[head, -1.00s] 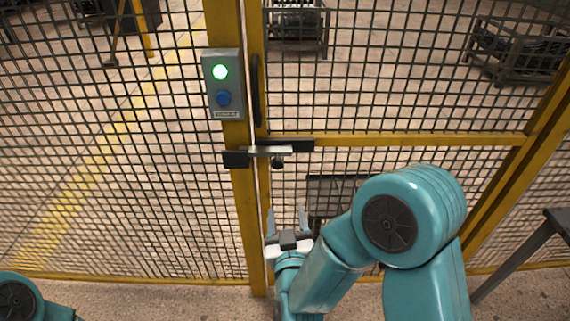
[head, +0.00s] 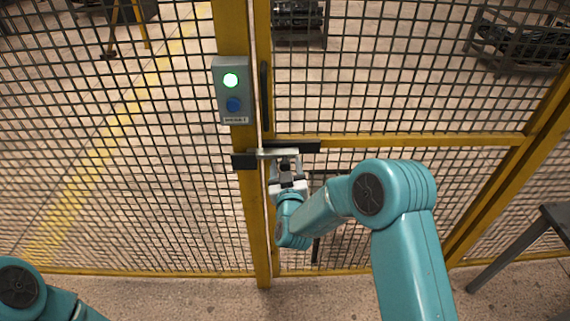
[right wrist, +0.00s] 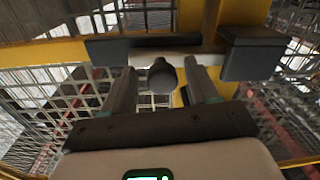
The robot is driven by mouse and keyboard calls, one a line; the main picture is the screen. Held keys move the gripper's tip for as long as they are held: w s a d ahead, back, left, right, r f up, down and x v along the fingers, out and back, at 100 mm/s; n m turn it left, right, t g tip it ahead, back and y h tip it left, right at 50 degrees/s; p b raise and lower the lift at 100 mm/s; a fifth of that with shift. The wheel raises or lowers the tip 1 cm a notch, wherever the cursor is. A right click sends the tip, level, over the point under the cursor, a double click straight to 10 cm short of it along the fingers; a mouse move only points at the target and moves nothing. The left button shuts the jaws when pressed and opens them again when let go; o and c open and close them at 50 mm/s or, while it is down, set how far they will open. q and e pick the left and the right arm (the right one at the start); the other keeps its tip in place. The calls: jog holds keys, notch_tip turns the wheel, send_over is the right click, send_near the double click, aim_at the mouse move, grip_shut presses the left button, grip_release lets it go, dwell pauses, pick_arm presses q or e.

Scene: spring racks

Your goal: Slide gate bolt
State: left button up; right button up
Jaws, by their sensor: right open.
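The gate bolt (head: 277,153) is a pale bar lying across the gap between the yellow gate post and the yellow gate frame, in black holders. It also shows in the right wrist view (right wrist: 200,62), with its dark round knob (right wrist: 162,76) sticking out toward me. My right gripper (head: 285,165) is at the bolt; in the right wrist view its fingers (right wrist: 162,85) are open, one on each side of the knob. I cannot tell whether they touch it. The knob is mostly hidden in the head view. Of my left arm only a teal link shows.
A grey control box (head: 232,90) with a lit green light and a blue button is on the post above the bolt. A dark vertical handle (head: 265,95) is beside it. Wire mesh fills the gate and fence. A grey table (head: 558,225) stands at the right.

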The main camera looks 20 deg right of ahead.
jog(key=shift+w, duration=0.15)
jog(key=shift+c, duration=1.2)
grip_shut()
jog(key=shift+d+f+b, duration=0.15)
jog(key=shift+d+b, duration=0.2)
jog(key=d+b, duration=0.1)
jog(key=s+d, duration=0.1)
jog(key=d, duration=0.1)
jog(key=shift+s+d+b, duration=0.1)
jog(key=shift+b, duration=0.25)
jog(key=shift+o, duration=1.2)
grip_release()
